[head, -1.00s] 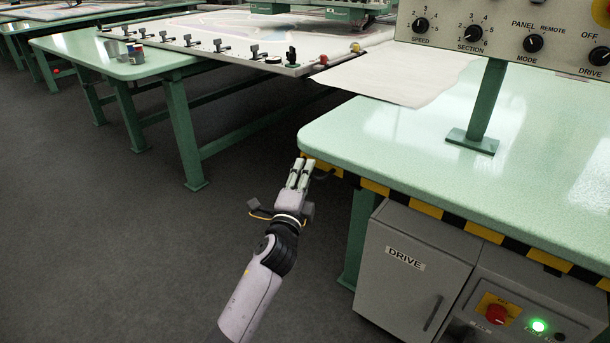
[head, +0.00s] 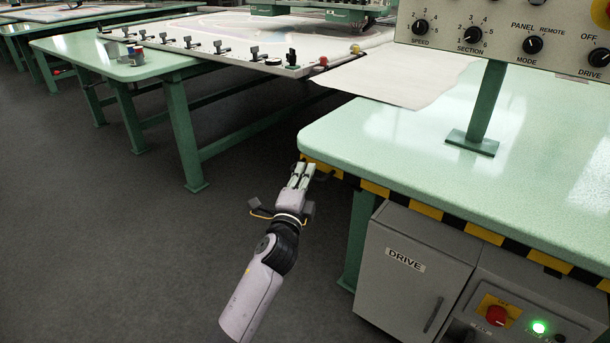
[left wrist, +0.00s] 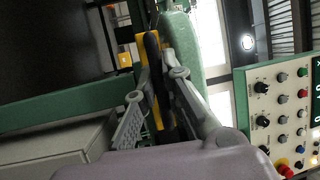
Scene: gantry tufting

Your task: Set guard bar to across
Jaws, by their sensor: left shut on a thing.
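The guard bar (head: 430,209) is the black-and-yellow striped bar along the front edge of the green table, below the tabletop. My left gripper (head: 302,172) is at the bar's far left end, by the table corner. In the left wrist view the dark and yellow bar (left wrist: 153,50) runs between the two fingers of my left gripper (left wrist: 157,82), which are shut on it. The exact contact is partly hidden by the fingers. My right gripper is not in view.
The green table (head: 400,140) carries a control panel (head: 520,38) on a post. A grey DRIVE cabinet (head: 405,285) and a box with a red button (head: 495,315) and lit green lamp stand under it. Open floor lies to the left.

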